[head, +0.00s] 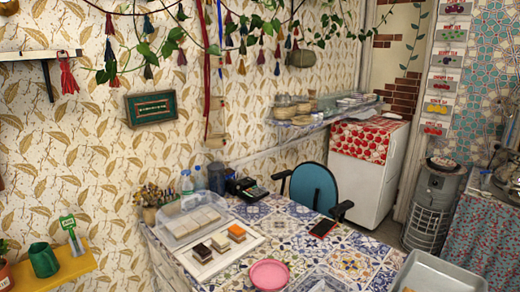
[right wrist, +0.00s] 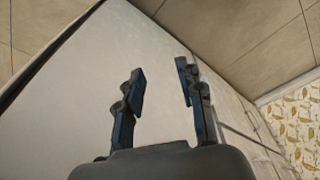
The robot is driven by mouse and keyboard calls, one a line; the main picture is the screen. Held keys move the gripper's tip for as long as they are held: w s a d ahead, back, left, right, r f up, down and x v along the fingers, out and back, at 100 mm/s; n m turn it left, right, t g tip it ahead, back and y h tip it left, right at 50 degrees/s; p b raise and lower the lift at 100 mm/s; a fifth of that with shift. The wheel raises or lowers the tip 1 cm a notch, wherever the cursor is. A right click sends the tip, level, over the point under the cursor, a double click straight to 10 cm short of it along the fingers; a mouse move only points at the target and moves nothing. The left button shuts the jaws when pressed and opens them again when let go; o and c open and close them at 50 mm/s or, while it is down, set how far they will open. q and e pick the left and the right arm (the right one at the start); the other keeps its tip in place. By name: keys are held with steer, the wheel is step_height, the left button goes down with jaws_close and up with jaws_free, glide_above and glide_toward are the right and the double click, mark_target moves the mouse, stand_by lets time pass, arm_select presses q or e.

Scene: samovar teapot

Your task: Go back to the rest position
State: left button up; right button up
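My right gripper (right wrist: 160,80) shows in the right wrist view. Its two dark fingers stand well apart, with nothing between them. Behind them is a large pale flat panel (right wrist: 70,100), and no fingertip appears to hold anything. My left gripper is not in either view. In the head view neither gripper can be clearly made out.
A table with a patterned tile top (head: 345,262) holds a pink bowl (head: 269,274), a tray of small cakes (head: 205,262) and a clear box (head: 190,222). A blue chair (head: 314,187) stands behind it. A grey metal stove (head: 430,210) stands at the right.

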steer(key=s+d+f+g+b, duration=0.1)
steer(key=s+d+f, duration=0.1)
steer(key=s+f, duration=1.3)
steer(key=shift+s+d, duration=0.35)
steer(key=shift+d, duration=0.05)
